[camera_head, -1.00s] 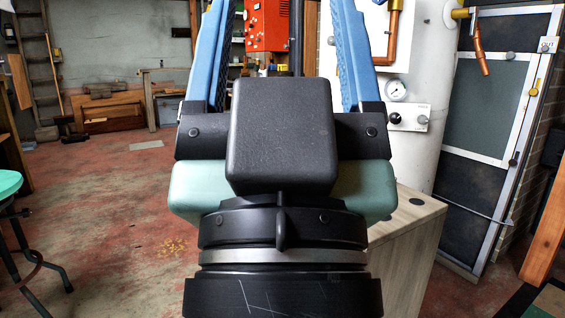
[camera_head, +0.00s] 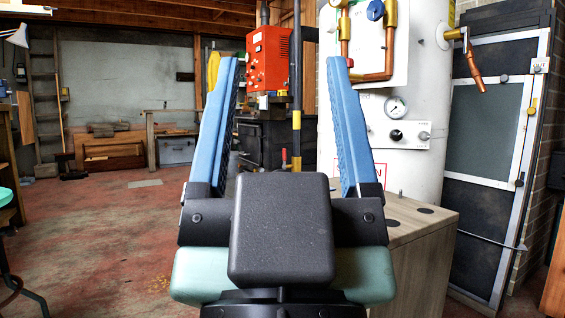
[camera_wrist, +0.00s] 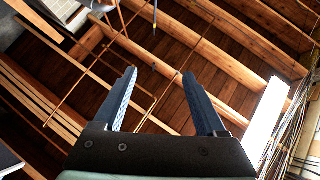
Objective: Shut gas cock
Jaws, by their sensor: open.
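My gripper (camera_head: 284,62) points up and away with its two blue fingers spread wide and nothing between them. It also shows open and empty in the wrist view (camera_wrist: 159,72), against ceiling joists. In the head view, a white panel (camera_head: 370,52) at the upper right carries copper pipe with brass fittings and a round blue knob (camera_head: 376,10) at the picture's top edge. A brass fitting with a short copper pipe (camera_head: 466,40) is on the right side of the white cylinder. I cannot tell which fitting is the gas cock. My gripper appears apart from all of them.
A white cylindrical tank (camera_head: 420,160) with a gauge (camera_head: 396,107) stands behind a wooden cabinet (camera_head: 425,235) at right. A red box (camera_head: 268,58) and a dark post (camera_head: 297,100) stand beyond my fingers. The floor at left (camera_head: 110,230) is mostly clear.

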